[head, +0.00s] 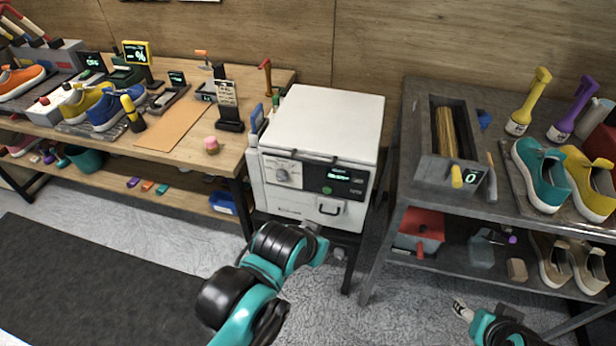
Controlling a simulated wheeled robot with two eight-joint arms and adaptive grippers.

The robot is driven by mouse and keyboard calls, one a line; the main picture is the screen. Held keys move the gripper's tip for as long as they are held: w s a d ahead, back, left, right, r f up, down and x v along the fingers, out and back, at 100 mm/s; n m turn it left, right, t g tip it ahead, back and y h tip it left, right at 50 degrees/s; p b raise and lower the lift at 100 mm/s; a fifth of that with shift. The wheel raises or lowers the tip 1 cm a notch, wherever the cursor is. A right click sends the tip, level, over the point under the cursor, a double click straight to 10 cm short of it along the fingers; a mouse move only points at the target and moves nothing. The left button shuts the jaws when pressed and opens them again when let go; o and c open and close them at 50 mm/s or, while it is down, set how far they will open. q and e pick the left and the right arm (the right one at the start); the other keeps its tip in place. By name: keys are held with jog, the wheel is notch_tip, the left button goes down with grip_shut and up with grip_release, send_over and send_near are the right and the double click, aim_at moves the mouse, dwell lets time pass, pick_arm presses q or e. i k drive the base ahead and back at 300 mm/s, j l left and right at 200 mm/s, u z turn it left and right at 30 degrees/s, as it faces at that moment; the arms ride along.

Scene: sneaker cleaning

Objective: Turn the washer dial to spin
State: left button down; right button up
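The washer (326,118) is a white box with a closed lid, on a dark stand between the two benches. The dial's setting is too small to read. My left gripper (314,231) is low in front of the washer, below the dial and apart from it. Its fingers are mostly hidden by my own wrist. My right gripper (461,309) is low at the right, in front of the grey rack, far from the washer; its fingers are too small to judge.
The wooden bench (240,95) at left holds sneakers, scales and a tan mat (172,125). The grey rack (395,215) at right holds a brush trough (446,135), bottles and sneakers. Floor before the washer is free.

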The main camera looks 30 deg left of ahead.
aim_at(282, 175)
jog(key=u, duration=1.25)
jog(key=k+l, duration=0.2)
jog(key=k+l+z, duration=0.1)
jog(key=l, duration=0.35)
jog(key=k+l, duration=0.25)
